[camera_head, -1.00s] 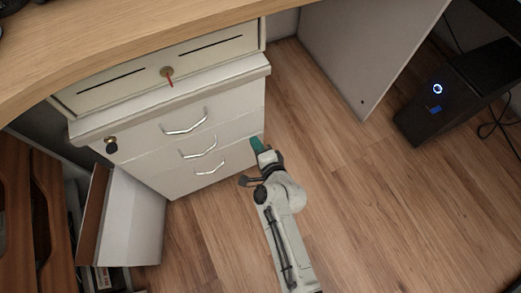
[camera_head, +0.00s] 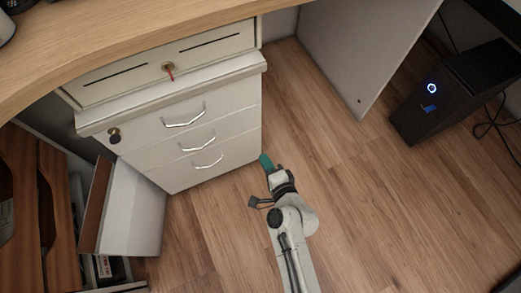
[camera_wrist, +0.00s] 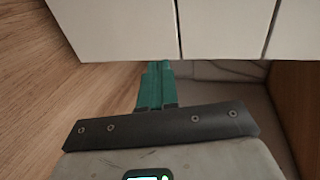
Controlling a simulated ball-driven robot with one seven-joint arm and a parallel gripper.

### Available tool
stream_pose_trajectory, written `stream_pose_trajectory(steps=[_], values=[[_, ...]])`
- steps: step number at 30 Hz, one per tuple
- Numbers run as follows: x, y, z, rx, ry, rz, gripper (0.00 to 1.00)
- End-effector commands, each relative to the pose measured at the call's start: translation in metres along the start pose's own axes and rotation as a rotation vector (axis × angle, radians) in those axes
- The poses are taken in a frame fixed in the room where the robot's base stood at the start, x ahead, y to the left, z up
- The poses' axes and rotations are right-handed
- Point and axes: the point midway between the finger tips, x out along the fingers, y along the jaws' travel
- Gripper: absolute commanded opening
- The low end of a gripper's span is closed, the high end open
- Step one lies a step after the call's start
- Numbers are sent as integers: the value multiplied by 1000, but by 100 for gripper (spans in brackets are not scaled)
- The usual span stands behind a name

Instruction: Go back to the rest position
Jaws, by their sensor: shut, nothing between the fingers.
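My gripper (camera_head: 266,163) is in front of the right end of the white drawer cabinet, over the wood floor. Its teal fingers are together and hold nothing. In the wrist view the shut fingers (camera_wrist: 155,85) point toward the pale drawer fronts (camera_wrist: 222,28). I cannot tell how wide the gap to the cabinet is.
The white drawer cabinet (camera_head: 226,112) stands under the wooden desk top (camera_head: 130,30), with all its drawers closed. A white open-sided box (camera_head: 135,210) stands to its left. A black computer (camera_head: 450,95) stands at the right. The wood floor (camera_head: 385,215) on the right is clear.

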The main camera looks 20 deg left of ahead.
Motion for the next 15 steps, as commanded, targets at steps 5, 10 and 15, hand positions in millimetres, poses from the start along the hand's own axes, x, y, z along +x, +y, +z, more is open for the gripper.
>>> stream_pose_trajectory(steps=[5,10,15], values=[[-30,0,0,2,0,1,0],[-44,0,0,2,0,0,0],[-47,0,0,0,0,0,0]])
